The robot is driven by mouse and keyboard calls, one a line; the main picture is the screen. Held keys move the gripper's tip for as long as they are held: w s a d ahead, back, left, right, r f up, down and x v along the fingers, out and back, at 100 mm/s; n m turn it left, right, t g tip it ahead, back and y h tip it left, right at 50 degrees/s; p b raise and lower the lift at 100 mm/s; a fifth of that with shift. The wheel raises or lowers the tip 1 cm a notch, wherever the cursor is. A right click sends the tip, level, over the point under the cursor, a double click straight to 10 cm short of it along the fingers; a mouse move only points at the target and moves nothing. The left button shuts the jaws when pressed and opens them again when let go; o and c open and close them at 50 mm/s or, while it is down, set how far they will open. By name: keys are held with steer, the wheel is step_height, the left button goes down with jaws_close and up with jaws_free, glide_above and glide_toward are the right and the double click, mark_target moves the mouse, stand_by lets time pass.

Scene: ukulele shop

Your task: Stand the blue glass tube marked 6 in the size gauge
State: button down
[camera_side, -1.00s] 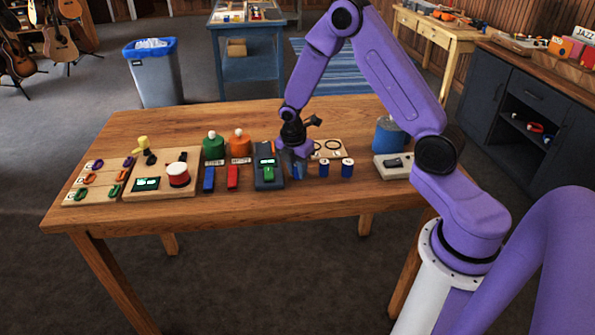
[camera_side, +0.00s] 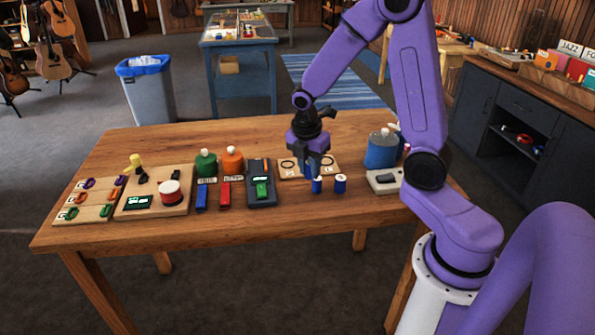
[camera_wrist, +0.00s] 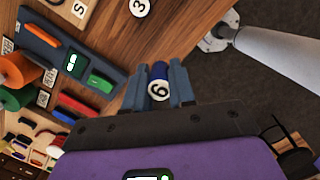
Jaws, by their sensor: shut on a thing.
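The blue glass tube marked 6 (camera_wrist: 158,84) is upright between my gripper's fingers (camera_wrist: 160,88) in the wrist view, its white numbered end facing the camera. In the side view my gripper (camera_side: 316,170) is shut on this blue tube (camera_side: 317,186); I cannot tell whether its foot touches the table. A second blue tube (camera_side: 340,184) stands just to the right; its end reads 3 (camera_wrist: 140,7) in the wrist view. The wooden board with dark rings (camera_side: 286,173), apparently the size gauge, lies just behind my gripper, which partly hides it. A board corner marked S (camera_wrist: 79,9) shows in the wrist view.
A dark device with a green part (camera_side: 262,193) lies left of the gauge. Blue (camera_side: 201,197) and red (camera_side: 225,196) blocks, green and orange bottles, and boards with small parts lie farther left. A blue canister (camera_side: 381,151) and grey device (camera_side: 384,183) stand at right. The front table strip is clear.

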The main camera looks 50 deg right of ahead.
steer(key=s+a+r, duration=0.1)
steer(key=s+r, duration=0.2)
steer(key=s, duration=0.3)
steer(key=m+g, duration=0.1)
steer(key=m, duration=0.9)
glide_above(258, 168)
steer(key=shift+y, duration=0.3)
steer(key=f, duration=0.7)
steer(key=shift+s+a+f, duration=0.15)
steer(key=shift+a+f, duration=0.1)
steer(key=shift+w+f, duration=0.15)
steer(key=shift+f, duration=0.75)
steer(key=shift+w+f, duration=0.1)
steer(key=shift+f, duration=0.8)
steer(key=shift+f, duration=0.15)
steer(key=c, duration=0.9)
jaws_free()
steer(key=shift+c, duration=0.2)
